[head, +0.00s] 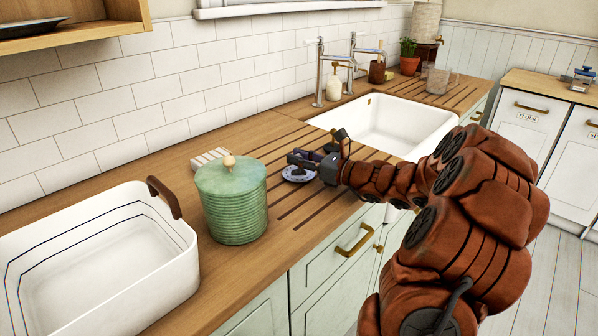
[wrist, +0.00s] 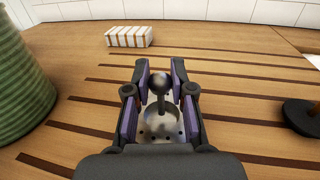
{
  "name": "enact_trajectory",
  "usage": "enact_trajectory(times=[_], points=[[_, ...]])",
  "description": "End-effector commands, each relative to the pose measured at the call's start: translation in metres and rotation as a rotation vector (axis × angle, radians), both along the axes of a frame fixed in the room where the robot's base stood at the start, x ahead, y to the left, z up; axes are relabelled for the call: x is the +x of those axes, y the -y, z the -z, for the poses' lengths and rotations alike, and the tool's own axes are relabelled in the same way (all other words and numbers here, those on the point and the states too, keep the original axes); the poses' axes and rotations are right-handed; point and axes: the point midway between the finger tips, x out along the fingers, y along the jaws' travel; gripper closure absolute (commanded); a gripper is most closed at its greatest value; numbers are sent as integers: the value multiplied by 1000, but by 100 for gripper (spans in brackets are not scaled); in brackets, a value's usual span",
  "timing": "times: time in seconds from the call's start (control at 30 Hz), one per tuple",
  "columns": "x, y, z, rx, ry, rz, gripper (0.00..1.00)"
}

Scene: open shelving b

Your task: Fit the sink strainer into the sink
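The sink strainer (wrist: 161,124) is a metal basket with holes and a round dark knob on a stem. It sits on the grooved wooden counter, and in the head view it shows (head: 299,175) under my gripper (head: 294,160). In the wrist view my gripper (wrist: 160,80) is open, with one finger on each side of the knob. I see no clear grip on it. The near part of the basket is hidden by my gripper. The white sink (head: 388,122) is set into the counter, to the right of my gripper in the head view.
A green ribbed jar (head: 234,207) with a lid stands left of my gripper. A striped block (head: 210,158) lies behind it. A white basin (head: 85,262) is at the front left. A dark disc (wrist: 303,115) lies at the wrist view's right edge. Taps (head: 320,75) stand behind the sink.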

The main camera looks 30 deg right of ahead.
Motion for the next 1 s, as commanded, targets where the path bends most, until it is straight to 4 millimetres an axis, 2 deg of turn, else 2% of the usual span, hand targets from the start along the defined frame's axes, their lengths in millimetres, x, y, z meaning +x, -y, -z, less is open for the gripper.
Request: enact_trajectory(times=[0.03,0.2,0.67,1.0], points=[[0,0,0,0,0,0,85],[0,0,0,0,0,0,100],[0,0,-4,0,1,0,100],[0,-1,-39,-1,4,-1,100]])
